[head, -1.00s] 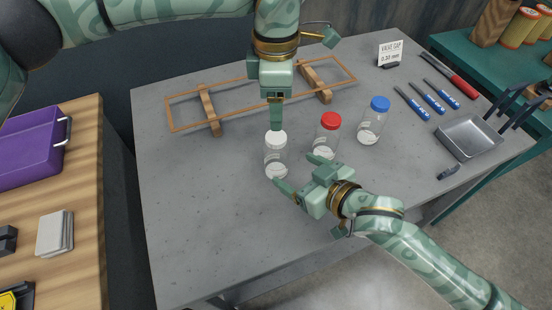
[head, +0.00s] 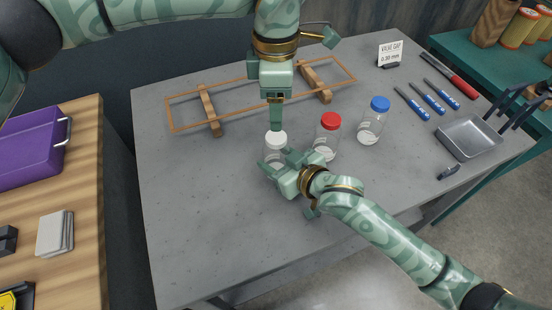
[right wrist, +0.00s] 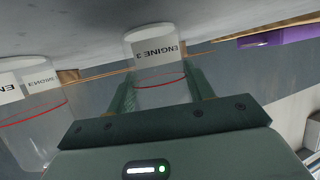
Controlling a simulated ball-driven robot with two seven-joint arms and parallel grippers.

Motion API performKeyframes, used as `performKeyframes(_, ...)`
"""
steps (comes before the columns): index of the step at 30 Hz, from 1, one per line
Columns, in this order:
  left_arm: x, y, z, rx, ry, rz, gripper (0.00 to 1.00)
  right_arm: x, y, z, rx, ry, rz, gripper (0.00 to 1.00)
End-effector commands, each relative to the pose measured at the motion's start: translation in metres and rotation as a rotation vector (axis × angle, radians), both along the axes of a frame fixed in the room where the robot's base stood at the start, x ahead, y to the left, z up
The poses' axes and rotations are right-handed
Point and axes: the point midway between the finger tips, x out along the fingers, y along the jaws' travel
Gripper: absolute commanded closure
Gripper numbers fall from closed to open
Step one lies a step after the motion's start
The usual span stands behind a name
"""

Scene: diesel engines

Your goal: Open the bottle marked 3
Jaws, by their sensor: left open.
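The bottle marked 3 (head: 275,150) is clear with a white cap and stands upright on the grey table, leftmost of three bottles. In the right wrist view its label reads ENGINE 3 (right wrist: 158,53), upside down, with a red line round the glass. My left gripper (head: 276,126) points straight down just over the white cap; it is open, its fingers seen edge-on. My right gripper (head: 280,166) reaches in low from the right, with the bottle between its fingers (right wrist: 160,88). Whether these fingers press on the glass is unclear. The bottle's lower part is partly hidden by this gripper.
A red-capped bottle (head: 327,137) and a blue-capped bottle (head: 373,121) stand close on the right. A wooden frame (head: 209,110) lies behind. Blue-handled tools (head: 428,97) and a metal tray (head: 468,138) lie at the right. The table's front left is clear.

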Motion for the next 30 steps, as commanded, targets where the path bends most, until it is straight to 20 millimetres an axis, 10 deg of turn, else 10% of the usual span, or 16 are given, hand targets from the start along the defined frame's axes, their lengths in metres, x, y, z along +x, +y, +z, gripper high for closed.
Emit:
performKeyframes(8, -0.0002, -0.0001, -0.0002, 0.0, 0.001, -0.145, 0.36, 0.0, -0.0003, 0.0, 0.0, 0.0, 0.0, 1.0)
performKeyframes(21, -0.0001, -0.0003, -0.0002, -0.001, 0.0, -1.245, 0.36, -0.0001, -0.0003, -0.0001, 0.0, 0.0, 0.0, 1.0)
performKeyframes(30, 0.0, 0.0, -0.0057, -0.002, 0.001, -1.565, 0.36, -0.0001, -0.0003, -0.0001, 0.0, 0.0, 0.0, 1.0)
